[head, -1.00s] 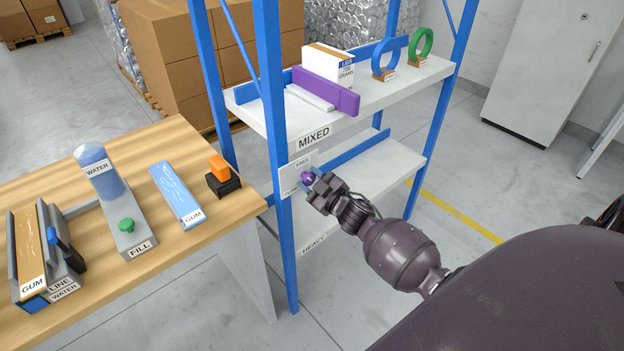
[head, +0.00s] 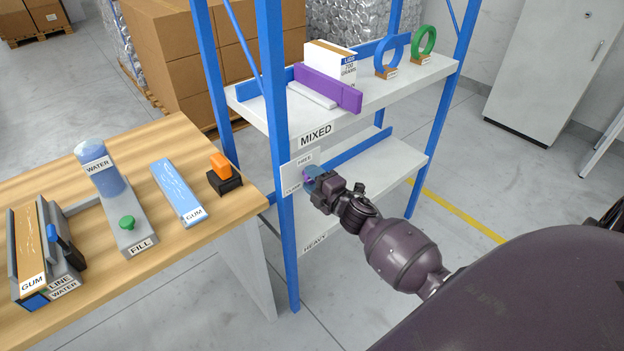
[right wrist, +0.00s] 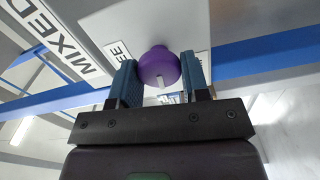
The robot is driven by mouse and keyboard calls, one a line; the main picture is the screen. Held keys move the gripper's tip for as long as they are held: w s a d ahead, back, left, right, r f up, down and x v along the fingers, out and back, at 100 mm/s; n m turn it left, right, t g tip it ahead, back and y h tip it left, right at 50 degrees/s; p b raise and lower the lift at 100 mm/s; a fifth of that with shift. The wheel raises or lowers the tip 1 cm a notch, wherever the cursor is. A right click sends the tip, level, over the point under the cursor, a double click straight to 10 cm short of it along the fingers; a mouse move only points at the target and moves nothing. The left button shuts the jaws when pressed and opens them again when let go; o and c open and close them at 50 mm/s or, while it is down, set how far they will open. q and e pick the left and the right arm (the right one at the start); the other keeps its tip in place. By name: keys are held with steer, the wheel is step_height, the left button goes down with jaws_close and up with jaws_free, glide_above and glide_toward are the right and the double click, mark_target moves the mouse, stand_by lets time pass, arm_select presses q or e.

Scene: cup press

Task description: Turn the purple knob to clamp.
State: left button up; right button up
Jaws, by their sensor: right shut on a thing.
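The purple knob (head: 306,176) sits on a white plate (head: 289,173) on the front blue post of the shelf. The plate has a FREE label at the top and another label lower left, too small to read fully. My right gripper (head: 312,174) is shut on the knob, and a blue finger hides much of it in the head view. In the right wrist view the knob (right wrist: 160,68) sits between the two blue fingers, with a white mark on its near edge. My left gripper is not in view.
The shelf (head: 255,112) holds a purple bar (head: 330,88), a white box (head: 330,62), a blue ring (head: 389,54) and a green ring (head: 423,40). The floor in front of the shelf is clear.

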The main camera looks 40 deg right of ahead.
steer(key=shift+n, duration=0.7)
steer(key=o, duration=0.9)
steer(key=shift+s, duration=0.1)
steer(key=s, duration=1)
steer(key=shift+s+d, duration=0.3)
steer(key=shift+d, duration=0.1)
